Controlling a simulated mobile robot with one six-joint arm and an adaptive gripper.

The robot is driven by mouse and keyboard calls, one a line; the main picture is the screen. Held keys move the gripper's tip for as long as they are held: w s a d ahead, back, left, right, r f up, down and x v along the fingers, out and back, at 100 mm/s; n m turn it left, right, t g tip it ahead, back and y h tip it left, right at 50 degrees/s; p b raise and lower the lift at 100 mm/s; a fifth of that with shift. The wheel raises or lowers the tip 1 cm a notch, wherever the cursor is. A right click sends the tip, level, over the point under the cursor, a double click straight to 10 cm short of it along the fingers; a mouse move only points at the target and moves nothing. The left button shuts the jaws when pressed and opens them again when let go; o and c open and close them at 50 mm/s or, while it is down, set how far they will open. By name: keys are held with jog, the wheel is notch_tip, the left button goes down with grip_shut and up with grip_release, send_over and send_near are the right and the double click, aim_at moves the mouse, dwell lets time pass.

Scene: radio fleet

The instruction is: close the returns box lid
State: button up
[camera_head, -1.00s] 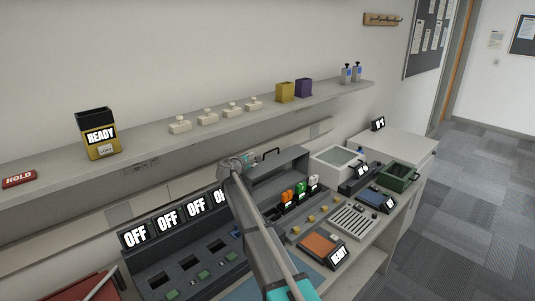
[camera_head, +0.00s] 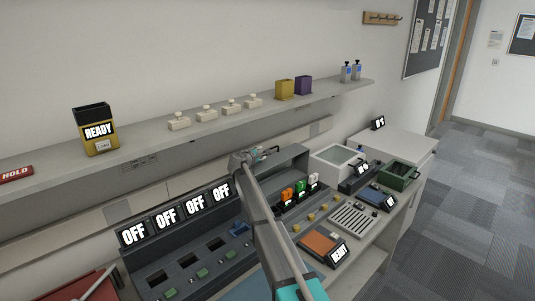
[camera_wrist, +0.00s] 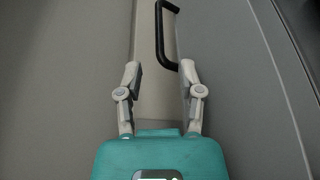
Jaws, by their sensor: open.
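My gripper (camera_head: 246,159) is open and empty above the back of the bench. In the wrist view its two fingers (camera_wrist: 160,75) point at a pale strip with a black bar handle (camera_wrist: 161,35). The handle lies ahead of the fingertips, nearer the right finger, with no clear contact. In the head view a grey box-like unit with a raised grey panel (camera_head: 291,163) stands just right of my gripper. The panel looks like an upright lid, but no label names it as the returns box. My arm hides its left part.
Orange, green and white radios (camera_head: 300,188) stand before the panel. A white bin (camera_head: 333,158) and green tray (camera_head: 399,176) are to the right. A dark dock with OFF screens (camera_head: 194,205) is left. The wall shelf (camera_head: 222,122) runs behind.

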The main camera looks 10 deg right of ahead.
jog(key=shift+b+x, duration=0.5)
jog(key=shift+x, duration=2.5)
grip_shut()
